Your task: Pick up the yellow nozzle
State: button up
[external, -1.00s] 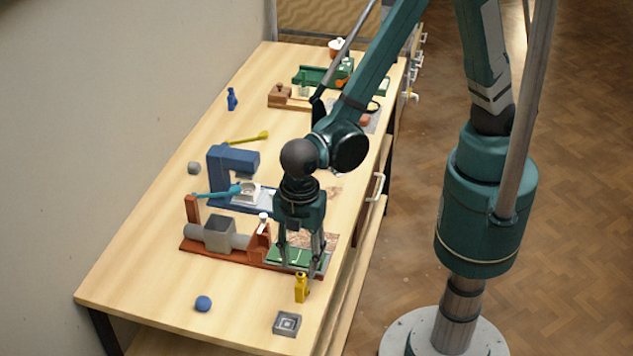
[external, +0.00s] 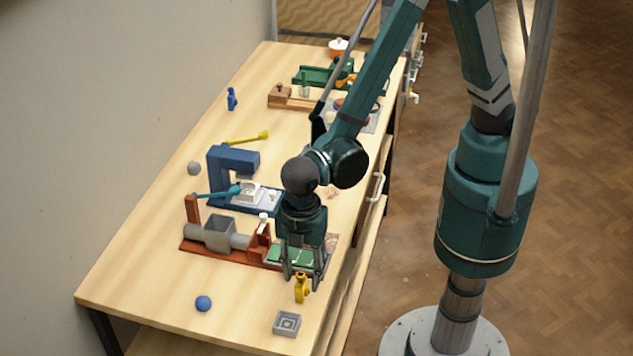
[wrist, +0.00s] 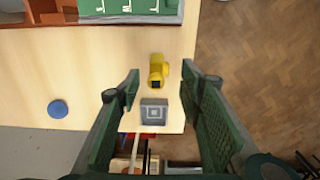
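The yellow nozzle (external: 301,289) stands upright near the front end of the table in the external view. It also shows in the wrist view (wrist: 158,70), just ahead of and between my fingers. My gripper (external: 303,287) points down over the nozzle, with its fingers apart. In the wrist view my gripper (wrist: 168,85) is wide open, with nothing between its pads touching them. I cannot tell exactly how high the fingertips are above the table.
A grey square block (external: 287,323) sits near the table's front corner, close to the nozzle. A red-brown fixture with green plates (external: 291,256) stands just behind the nozzle. The table's right edge is near.

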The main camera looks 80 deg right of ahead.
aim_at(303, 282)
jog(key=shift+f, duration=0.25)
jog(key=shift+f, duration=2.55)
jog(key=c, duration=1)
